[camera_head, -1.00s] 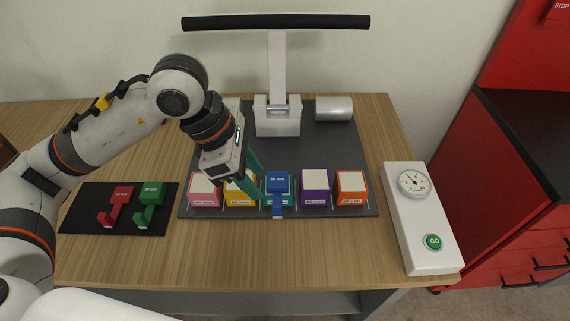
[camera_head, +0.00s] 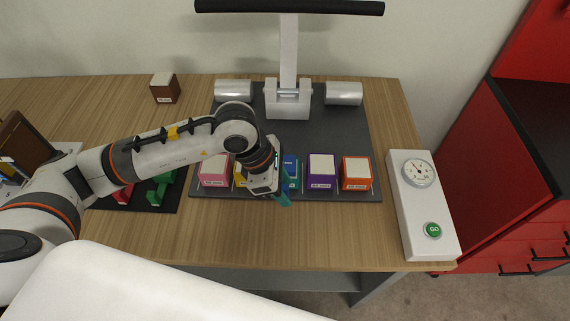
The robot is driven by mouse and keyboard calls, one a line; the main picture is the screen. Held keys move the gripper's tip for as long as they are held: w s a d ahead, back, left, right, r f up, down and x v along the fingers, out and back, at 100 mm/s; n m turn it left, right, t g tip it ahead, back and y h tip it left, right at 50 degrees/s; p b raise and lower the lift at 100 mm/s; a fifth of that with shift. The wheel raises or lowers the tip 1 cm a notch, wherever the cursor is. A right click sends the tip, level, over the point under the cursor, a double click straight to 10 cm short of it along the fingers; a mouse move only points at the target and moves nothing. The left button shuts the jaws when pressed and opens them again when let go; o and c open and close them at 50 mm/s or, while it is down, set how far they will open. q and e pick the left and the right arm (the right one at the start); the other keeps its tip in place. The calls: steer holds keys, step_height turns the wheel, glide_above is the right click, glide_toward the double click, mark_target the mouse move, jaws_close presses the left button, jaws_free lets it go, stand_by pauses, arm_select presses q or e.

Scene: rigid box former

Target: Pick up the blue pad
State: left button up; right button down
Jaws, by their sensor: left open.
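My right gripper is not in view.
Pink (camera_head: 214,170), purple (camera_head: 321,171) and orange (camera_head: 356,174) blocks stand close by on the dark plate (camera_head: 240,120). Red (camera_head: 122,192) and green (camera_head: 160,190) pads lie on a black mat. A white gauge box (camera_head: 424,205) stands at the right.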

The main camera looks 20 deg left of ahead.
arm_select(q)
steer(key=shift+w+d+f, duration=0.1)
steer(key=shift+d+f, duration=0.05)
steer(key=shift+f, duration=0.25)
jaws_close()
steer(key=shift+r, duration=0.1)
